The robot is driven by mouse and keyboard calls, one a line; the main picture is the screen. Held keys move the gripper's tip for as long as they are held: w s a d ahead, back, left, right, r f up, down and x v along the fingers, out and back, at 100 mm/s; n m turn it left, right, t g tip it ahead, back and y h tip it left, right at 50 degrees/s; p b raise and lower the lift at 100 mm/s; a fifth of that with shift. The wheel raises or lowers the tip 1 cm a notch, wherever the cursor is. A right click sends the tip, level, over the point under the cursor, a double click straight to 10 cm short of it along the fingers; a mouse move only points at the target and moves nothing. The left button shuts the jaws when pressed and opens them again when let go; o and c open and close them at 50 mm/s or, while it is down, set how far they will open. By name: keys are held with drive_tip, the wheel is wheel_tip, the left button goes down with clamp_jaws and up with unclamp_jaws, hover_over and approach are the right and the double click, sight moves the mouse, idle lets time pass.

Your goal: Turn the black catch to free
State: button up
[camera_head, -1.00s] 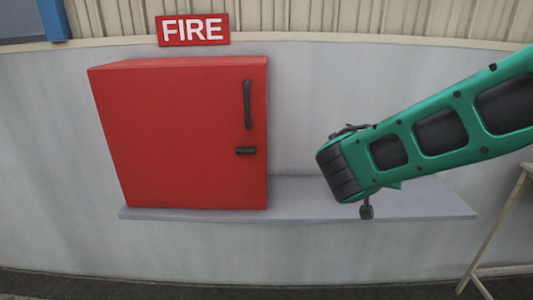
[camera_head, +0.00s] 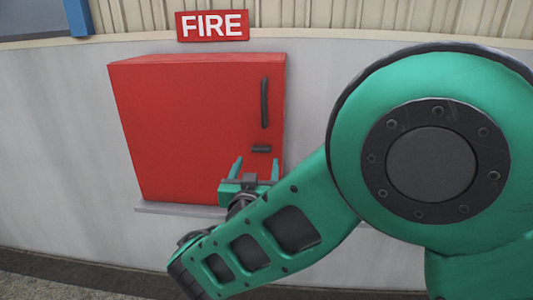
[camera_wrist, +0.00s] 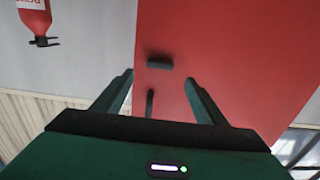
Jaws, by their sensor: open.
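The black catch (camera_head: 261,149) lies horizontal on the front of the closed red cabinet (camera_head: 195,120), below a long upright black handle (camera_head: 264,102). My gripper (camera_head: 256,166) is open and empty, its two green fingers pointing at the cabinet front just below the catch. In the wrist view, the catch (camera_wrist: 159,65) shows ahead of the open fingertips, roughly centred between them, and the fingers do not appear to touch it. The handle (camera_wrist: 149,103) shows between the fingers in that view.
A grey shelf (camera_head: 160,208) runs beneath the cabinet, and a red FIRE sign (camera_head: 212,25) is above it. My arm covers the right side of the head view. A red extinguisher (camera_wrist: 36,15) shows at a corner of the wrist view.

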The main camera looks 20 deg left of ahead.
sight(261, 150)
drive_tip(key=x, duration=0.8)
drive_tip(key=shift+w, duration=0.2)
